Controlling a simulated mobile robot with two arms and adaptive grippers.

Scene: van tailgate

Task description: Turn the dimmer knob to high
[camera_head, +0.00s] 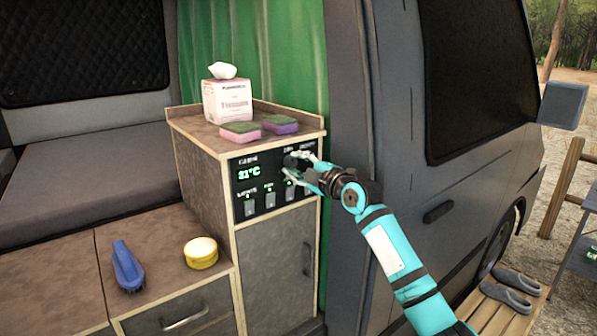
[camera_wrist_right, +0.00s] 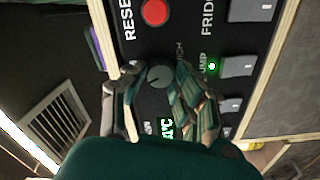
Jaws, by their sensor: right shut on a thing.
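The black control panel (camera_head: 262,190) is on the front of the cabinet, with a green display (camera_head: 248,173) reading about 31°C. My right gripper (camera_head: 297,165) reaches the panel's upper right part from the right and hides the dimmer knob there. In the right wrist view the round dark dimmer knob (camera_wrist_right: 158,77) sits between the fingertips of my right gripper (camera_wrist_right: 150,90), which is shut on it. The knob's pointer direction is too small to tell. My left gripper is not in view.
A red reset button (camera_wrist_right: 155,12) and grey rocker switches (camera_wrist_right: 238,67) are close to the knob. A tissue box (camera_head: 228,102) and two sponges (camera_head: 240,130) stand on the cabinet top. A blue brush (camera_head: 127,268) and a yellow tub (camera_head: 201,253) lie on the lower counter.

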